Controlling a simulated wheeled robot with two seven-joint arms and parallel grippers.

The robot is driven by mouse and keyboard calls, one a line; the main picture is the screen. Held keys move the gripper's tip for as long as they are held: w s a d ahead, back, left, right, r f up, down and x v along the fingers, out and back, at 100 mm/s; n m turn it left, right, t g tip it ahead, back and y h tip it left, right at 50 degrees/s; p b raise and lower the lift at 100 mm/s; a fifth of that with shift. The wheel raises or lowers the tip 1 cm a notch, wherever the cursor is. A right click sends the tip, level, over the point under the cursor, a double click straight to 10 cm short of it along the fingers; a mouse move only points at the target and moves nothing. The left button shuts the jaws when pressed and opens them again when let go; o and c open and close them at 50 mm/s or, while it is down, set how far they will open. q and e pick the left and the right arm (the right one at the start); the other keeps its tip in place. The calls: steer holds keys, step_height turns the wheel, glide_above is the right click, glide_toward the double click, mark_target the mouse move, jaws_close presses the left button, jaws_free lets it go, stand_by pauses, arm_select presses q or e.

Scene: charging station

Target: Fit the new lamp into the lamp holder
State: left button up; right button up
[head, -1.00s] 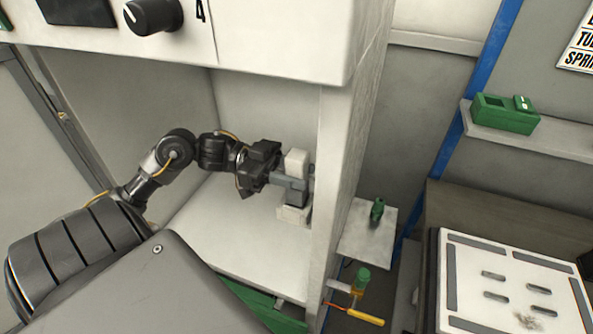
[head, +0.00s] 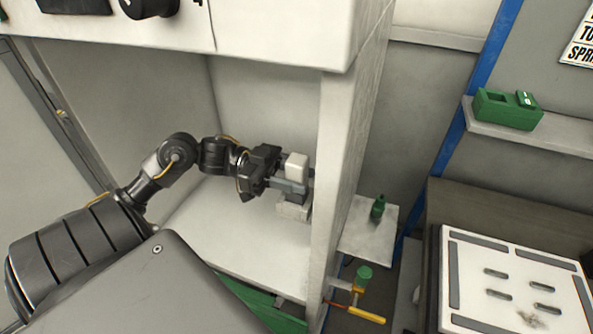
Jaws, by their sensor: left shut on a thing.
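My left gripper (head: 281,184) is inside the white cabinet bay and is shut on a pale, block-shaped thing (head: 296,165). I cannot tell for certain that it is the new lamp. The fingers cover its lower part. A pale base (head: 293,210) sits on the bay floor just below the gripper; it may be the lamp holder. Whether the held thing touches the base is hidden. My right gripper does not show.
The bay's right wall (head: 340,180) stands close beside the gripper. Outside it, a small green bottle-like thing (head: 377,207) stands on a small shelf (head: 365,240). A yellow-handled valve (head: 366,315) is below. A green box (head: 507,110) is on the right shelf.

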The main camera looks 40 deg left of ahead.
arm_select(q)
steer(key=shift+f, duration=0.4)
steer(key=o, duration=1.1)
steer(key=shift+a+b, duration=0.3)
steer(key=b+v, duration=0.3)
steer(key=v, duration=0.7)
steer(key=shift+s, duration=0.2)
